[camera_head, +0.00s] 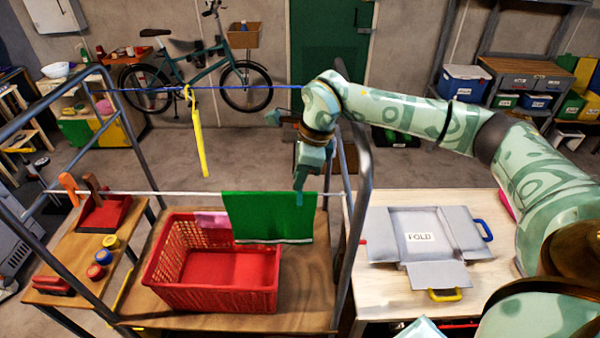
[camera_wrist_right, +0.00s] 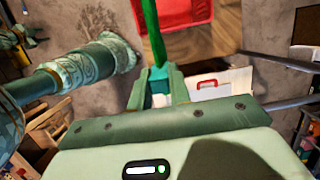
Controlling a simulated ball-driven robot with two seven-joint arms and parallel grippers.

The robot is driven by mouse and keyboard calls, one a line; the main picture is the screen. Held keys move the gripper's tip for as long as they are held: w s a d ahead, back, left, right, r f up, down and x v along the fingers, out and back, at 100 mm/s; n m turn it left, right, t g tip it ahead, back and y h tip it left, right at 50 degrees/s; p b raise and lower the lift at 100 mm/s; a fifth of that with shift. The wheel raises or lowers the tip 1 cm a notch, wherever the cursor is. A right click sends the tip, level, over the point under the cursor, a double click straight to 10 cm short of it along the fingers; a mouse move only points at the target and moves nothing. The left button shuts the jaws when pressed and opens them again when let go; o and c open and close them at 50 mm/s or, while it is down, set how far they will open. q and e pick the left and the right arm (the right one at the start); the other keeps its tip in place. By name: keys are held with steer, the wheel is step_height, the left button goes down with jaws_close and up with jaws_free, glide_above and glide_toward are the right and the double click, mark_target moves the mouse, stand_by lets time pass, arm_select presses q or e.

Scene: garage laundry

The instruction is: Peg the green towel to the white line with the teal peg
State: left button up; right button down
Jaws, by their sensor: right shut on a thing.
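The green towel (camera_head: 265,218) hangs folded over the white line (camera_head: 140,193), its lower edge pale-striped. My right gripper (camera_head: 299,178) points down at the towel's top right end, at the line. In the right wrist view the right gripper (camera_wrist_right: 157,92) is shut on the teal peg (camera_wrist_right: 157,76), and the towel (camera_wrist_right: 152,30) shows edge-on just beyond it. I cannot tell whether the peg straddles the line and towel. My left gripper is in neither view.
A red basket (camera_head: 215,291) stands below the towel, with a pink cloth (camera_head: 212,219) at its rim. A blue line (camera_head: 260,87) with a yellow strip (camera_head: 198,140) runs behind. Frame posts (camera_head: 352,225) stand right of the towel. A folding board (camera_head: 421,222) lies on the right table.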

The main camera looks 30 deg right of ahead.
steer(key=shift+f+b, duration=0.35)
steer(key=shift+f, duration=0.65)
steer(key=c, duration=1.2)
jaws_free()
steer(key=shift+s+r, duration=0.1)
steer(key=shift+c, duration=0.2)
steer(key=shift+r, duration=0.25)
steer(key=b+v, duration=0.2)
steer(key=v, duration=1.3)
steer(key=shift+r, duration=0.4)
steer(key=shift+d+f, duration=0.1)
